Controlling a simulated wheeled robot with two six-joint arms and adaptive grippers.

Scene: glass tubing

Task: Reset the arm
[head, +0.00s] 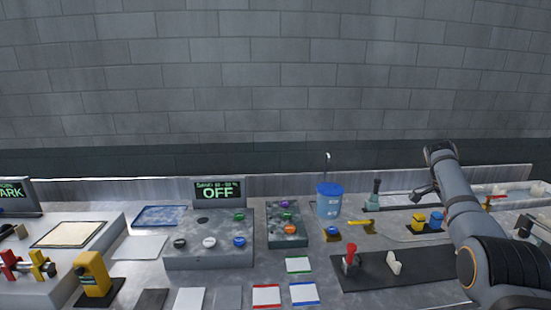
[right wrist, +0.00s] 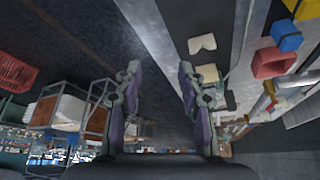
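My right arm (head: 465,215) rises from the lower right of the head view and bends over above the bench. Its gripper (right wrist: 159,70) shows in the right wrist view with two fingers apart and nothing between them. In the head view the dark end of this arm hangs over the right part of the bench, and its fingers are hard to make out. My left arm and gripper are not in the head view.
The grey bench (head: 140,275) carries a panel with knobs (head: 210,255) under an OFF display (head: 218,193). A blue-lidded container (head: 329,205), a yellow tool (head: 94,273) and a black mat (head: 375,277) with a red-handled piece (head: 351,256) stand around. A brick wall closes the back.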

